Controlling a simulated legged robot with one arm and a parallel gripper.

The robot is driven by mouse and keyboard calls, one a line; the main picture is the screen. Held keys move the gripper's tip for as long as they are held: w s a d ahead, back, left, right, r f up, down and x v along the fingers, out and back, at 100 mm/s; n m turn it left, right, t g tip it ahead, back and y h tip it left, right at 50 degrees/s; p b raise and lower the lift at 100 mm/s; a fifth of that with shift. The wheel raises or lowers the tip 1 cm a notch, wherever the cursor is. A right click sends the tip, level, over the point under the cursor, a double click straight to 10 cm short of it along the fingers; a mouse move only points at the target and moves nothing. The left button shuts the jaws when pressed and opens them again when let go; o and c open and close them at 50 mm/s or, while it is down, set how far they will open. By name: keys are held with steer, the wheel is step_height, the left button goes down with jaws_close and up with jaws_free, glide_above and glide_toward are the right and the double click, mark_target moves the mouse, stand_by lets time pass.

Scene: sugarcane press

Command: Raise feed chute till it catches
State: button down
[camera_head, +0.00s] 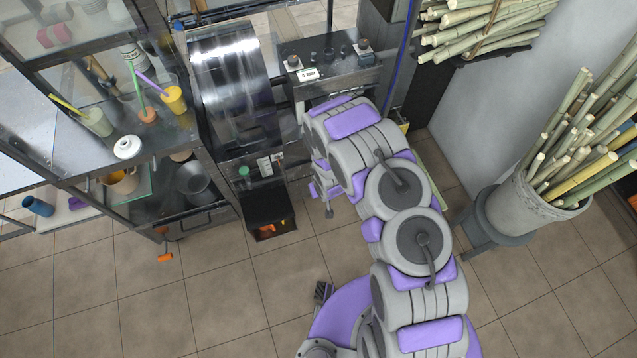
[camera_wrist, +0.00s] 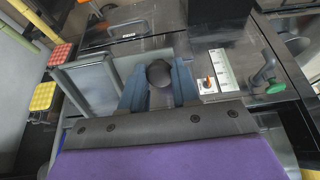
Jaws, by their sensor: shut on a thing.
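My gripper (camera_wrist: 160,88) has blue-grey fingers closed on a dark round knob (camera_wrist: 160,72) at the front of the press. A grey metal tray-like part with raised edges (camera_wrist: 92,84), which looks like the feed chute, lies beside and behind the fingers in the wrist view. Its angle and any catch cannot be made out. In the head view the press (camera_head: 235,85) has a shiny curved cover. My arm hides my gripper, the knob and most of the chute there.
In the head view, a cane basket (camera_head: 520,210) stands right, a glass-laden shelf (camera_head: 100,150) left. Tiled floor in front is open.

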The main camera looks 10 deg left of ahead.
steer(key=shift+g, duration=0.6)
step_height(320, 180, up, 6)
steer(key=p, duration=0.3)
steer(key=shift+r+p, duration=0.25)
steer(key=shift+p, duration=0.1)
steer(key=shift+a+r+p, duration=0.1)
steer(key=shift+r+p, duration=0.4)
steer(key=shift+r, duration=0.5)
steer(key=c, duration=0.9)
jaws_free()
steer(key=shift+h, duration=0.3)
steer(key=shift+o, duration=0.2)
steer(key=shift+f, duration=0.1)
steer(key=b+v, duration=0.1)
steer(key=v, duration=1.6)
